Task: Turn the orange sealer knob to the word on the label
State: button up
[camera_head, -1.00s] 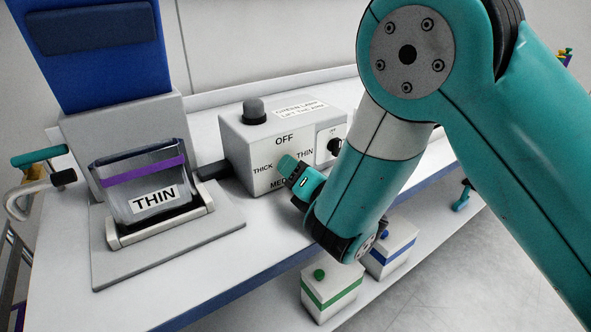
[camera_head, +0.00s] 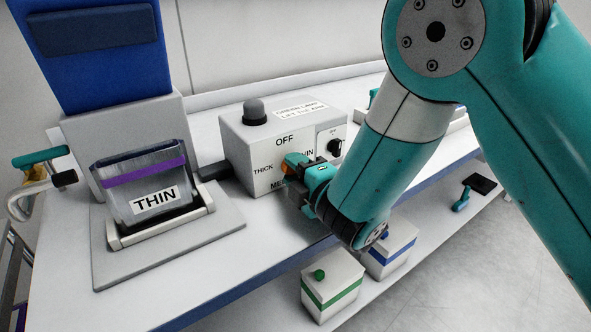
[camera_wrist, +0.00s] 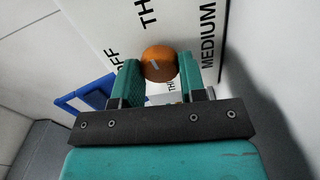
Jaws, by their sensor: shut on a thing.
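The orange sealer knob (camera_head: 287,169) is on the front of a white box (camera_head: 237,150) with the words OFF, THICK, THIN and MEDIUM around it. In the wrist view the knob (camera_wrist: 160,62) sits between my two teal fingers, which are shut on it. My gripper (camera_head: 297,167) reaches it from the right in the head view and partly hides THIN and MEDIUM. A short pale mark shows on the knob; I cannot tell which word it points to. The label (camera_head: 155,200) on the clear container (camera_head: 120,207) reads THIN.
A dark grey lamp dome (camera_head: 255,110) and a printed note (camera_head: 300,108) are on top of the box. A small black knob (camera_head: 334,147) is on its right side. Two white boxes, one green-banded (camera_head: 331,288) and one blue-banded (camera_head: 390,255), stand on the lower shelf.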

jog(key=shift+d+m, duration=0.1)
jog(key=shift+m, duration=0.5)
jog(key=o, duration=0.9)
jog(key=shift+o, duration=0.2)
